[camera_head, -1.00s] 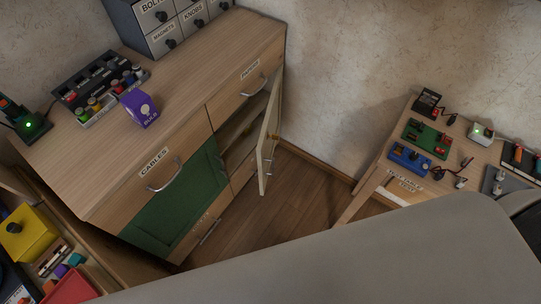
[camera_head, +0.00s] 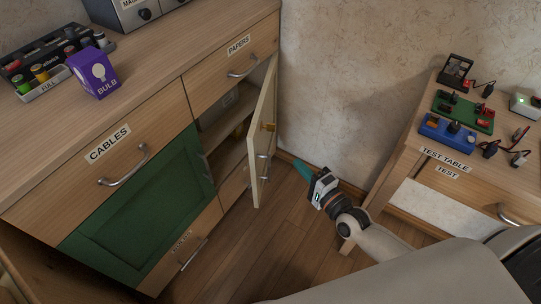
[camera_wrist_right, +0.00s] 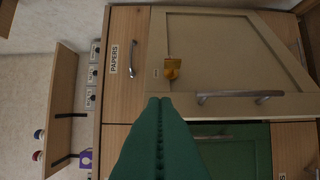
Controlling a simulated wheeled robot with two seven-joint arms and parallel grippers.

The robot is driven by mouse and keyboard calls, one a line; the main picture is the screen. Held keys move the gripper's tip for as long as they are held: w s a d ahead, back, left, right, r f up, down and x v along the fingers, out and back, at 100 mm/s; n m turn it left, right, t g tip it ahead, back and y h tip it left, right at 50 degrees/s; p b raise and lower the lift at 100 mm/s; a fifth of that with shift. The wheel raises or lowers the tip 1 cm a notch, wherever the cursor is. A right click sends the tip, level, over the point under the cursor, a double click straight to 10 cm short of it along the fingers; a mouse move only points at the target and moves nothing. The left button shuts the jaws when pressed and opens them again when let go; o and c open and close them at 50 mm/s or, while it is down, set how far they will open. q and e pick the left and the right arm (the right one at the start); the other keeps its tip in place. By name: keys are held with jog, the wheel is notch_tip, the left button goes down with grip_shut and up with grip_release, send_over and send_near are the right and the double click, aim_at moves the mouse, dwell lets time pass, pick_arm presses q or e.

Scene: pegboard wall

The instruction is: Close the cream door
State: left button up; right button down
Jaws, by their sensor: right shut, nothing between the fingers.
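The cream door (camera_head: 262,140) stands open on the right side of the wooden cabinet, swung out and seen almost edge-on. The cabinet's shelves show behind it. In the right wrist view the door's panelled face (camera_wrist_right: 225,45) appears turned sideways, with a metal handle (camera_wrist_right: 240,96) and a small orange piece (camera_wrist_right: 172,68) on it. My right gripper (camera_head: 303,169), with teal fingers, is right of the door in the head view, apart from it. Its fingers (camera_wrist_right: 158,135) are shut and empty, pointing towards the door in the wrist view. My left gripper is not in view.
A green door (camera_head: 145,205) is closed left of the opening, below the CABLES drawer (camera_head: 110,150). The PAPERS drawer (camera_head: 235,65) is above the opening. The test table (camera_head: 440,160) stands at the right. Bare floor (camera_head: 270,240) lies between cabinet and table.

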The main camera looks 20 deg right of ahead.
jog(key=b, duration=0.1)
send_near(257, 133)
jog(key=w+d, duration=0.2)
jog(key=w, duration=0.2)
jog(key=a, duration=0.1)
jog(key=w+a, duration=0.1)
jog(key=shift+a, duration=0.3)
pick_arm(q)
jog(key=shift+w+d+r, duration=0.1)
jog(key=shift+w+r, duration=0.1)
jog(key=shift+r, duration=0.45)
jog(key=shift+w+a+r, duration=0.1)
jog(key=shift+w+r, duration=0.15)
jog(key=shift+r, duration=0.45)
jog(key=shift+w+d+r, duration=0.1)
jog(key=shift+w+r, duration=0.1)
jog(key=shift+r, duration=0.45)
pick_arm(e)
jog(key=shift+w+a, duration=0.3)
jog(key=shift+a, duration=0.2)
